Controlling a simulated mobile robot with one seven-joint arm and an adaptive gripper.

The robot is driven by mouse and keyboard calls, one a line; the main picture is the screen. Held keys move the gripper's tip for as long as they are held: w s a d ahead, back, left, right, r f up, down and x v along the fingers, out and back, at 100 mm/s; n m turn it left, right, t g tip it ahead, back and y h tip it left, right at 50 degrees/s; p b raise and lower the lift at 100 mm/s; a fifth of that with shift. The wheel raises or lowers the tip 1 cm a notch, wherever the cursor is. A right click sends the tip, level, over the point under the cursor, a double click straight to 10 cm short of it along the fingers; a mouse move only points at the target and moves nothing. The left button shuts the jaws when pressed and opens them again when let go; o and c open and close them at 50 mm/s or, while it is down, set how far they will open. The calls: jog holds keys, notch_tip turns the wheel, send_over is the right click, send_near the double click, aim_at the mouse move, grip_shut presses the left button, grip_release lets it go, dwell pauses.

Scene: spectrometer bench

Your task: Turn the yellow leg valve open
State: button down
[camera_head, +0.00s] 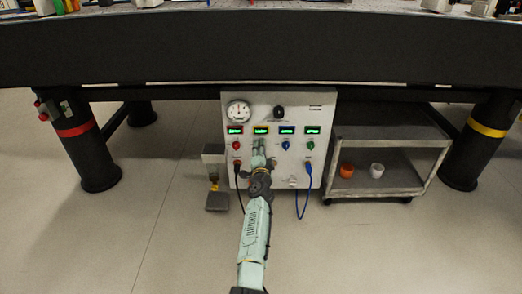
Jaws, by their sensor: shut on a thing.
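A white control panel (278,101) stands under the bench. It has green-lit displays in a row, with red, yellow, blue and green surrounds. The yellow-framed display (261,130) is second from left. My gripper (259,143) is at the panel face just below that display, shut on the yellow leg valve, which the fingers and wrist hide. The valve's turn angle cannot be seen. A red knob (236,146) shows to the left. A blue knob (286,145) and a green knob (310,145) show to the right.
A round gauge (238,111) and a black knob (279,112) sit above the displays. A black cable and a blue cable (307,190) hang from the panel. A grey cart (386,131) with two small cups stands at right. A small stand (214,158) is at left. The front floor is clear.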

jog(key=m, duration=0.7)
jog(key=shift+r, duration=0.1)
dwell(0.5)
jog(key=c, duration=1.3)
grip_release()
